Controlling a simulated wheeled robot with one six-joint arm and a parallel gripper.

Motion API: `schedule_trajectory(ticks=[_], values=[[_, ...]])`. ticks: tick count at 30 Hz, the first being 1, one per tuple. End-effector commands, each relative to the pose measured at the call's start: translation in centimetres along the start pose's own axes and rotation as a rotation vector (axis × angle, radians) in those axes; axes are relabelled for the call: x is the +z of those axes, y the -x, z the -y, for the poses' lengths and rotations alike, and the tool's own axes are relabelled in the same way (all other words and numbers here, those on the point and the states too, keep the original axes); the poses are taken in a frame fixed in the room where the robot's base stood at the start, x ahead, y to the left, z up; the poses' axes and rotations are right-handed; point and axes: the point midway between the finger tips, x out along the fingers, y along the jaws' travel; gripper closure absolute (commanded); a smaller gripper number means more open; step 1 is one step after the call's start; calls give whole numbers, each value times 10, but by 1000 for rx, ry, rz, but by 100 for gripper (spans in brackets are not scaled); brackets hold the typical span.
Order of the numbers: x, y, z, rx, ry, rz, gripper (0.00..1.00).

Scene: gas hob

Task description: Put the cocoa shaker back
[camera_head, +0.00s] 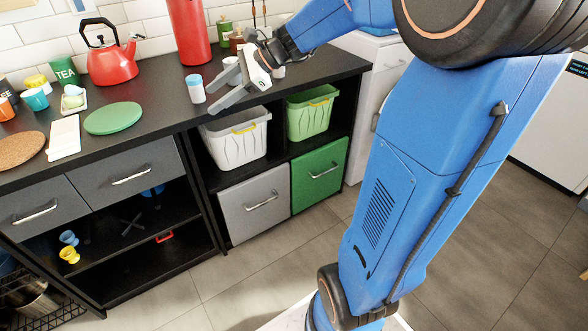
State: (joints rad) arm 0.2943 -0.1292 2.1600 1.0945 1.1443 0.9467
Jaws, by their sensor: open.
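A small white shaker with a blue lid (195,89) stands upright on the dark counter; it may be the cocoa shaker, but no label is readable. My gripper (211,97) is open just to the right of it, with its grey fingers pointing left and down. The fingers look empty and the shaker is not clearly between them. A further pale object (230,62) shows just behind the fingers.
On the dark counter (160,102) are a red kettle (112,62), a tall red canister (188,30), a green tea tin (65,71), a green round board (113,118) and a white tray (64,138). Shelves below hold a white bin (238,145) and a green bin (312,112).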

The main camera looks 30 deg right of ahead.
Motion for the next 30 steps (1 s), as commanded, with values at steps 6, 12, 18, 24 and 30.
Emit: schedule_trajectory(ticks=[6, 12, 18, 24, 30], values=[[-4, 12, -96, 131, 439, -184, 46], [-24, 33, -168, 267, 841, -334, 46], [-54, 61, -224, 423, 1242, -472, 46], [-83, 90, -260, 583, 1594, -590, 46], [-99, 106, -274, 684, 1783, -653, 46]])
